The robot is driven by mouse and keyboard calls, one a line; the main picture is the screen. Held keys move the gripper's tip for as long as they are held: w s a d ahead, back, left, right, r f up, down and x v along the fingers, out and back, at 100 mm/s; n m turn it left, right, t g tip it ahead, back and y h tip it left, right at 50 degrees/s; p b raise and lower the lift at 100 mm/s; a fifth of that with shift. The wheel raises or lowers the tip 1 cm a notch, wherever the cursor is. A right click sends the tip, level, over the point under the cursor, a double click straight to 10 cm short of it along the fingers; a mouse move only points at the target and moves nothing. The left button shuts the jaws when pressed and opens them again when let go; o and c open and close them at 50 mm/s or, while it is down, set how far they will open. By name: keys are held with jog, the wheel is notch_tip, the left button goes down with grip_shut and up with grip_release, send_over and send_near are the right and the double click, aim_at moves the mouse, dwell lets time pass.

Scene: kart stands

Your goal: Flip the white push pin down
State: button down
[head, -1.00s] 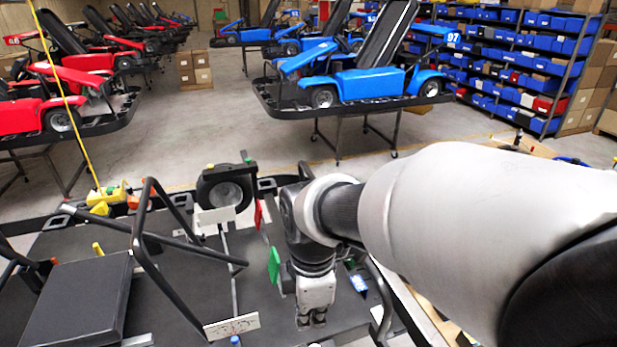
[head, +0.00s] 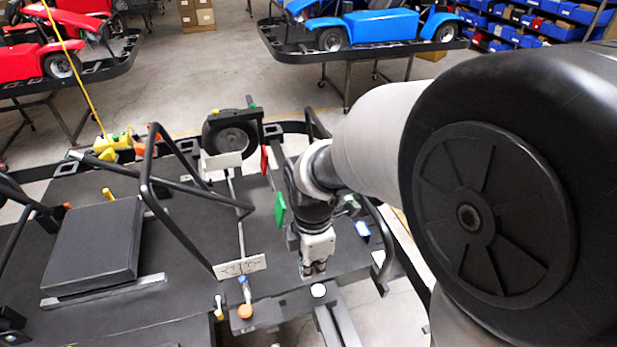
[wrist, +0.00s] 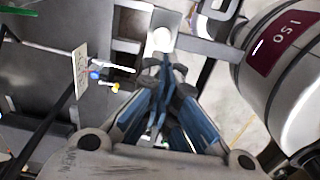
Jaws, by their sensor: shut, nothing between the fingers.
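A round white cap (head: 318,290) sits at the front edge of the dark platform, just in front of my gripper (head: 315,270). The wrist view shows it as a white disc (wrist: 163,39) just beyond my shut fingertips (wrist: 167,63). A small gap seems to separate them, but contact is hard to judge. A slim white pin (head: 218,300) stands further left, and a white rod (wrist: 118,67) shows left of my fingers in the wrist view. I cannot tell which white piece is the push pin. My fingers are together and empty, pointing down.
A green flag (head: 280,210) is beside my arm. Black tubes (head: 180,215) and a black pad (head: 93,248) fill the left.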

aim_at(318, 293)
notch_tip(318, 293, down, 8)
jog(key=shift+r+b, duration=0.1)
jog(key=shift+b, duration=0.25)
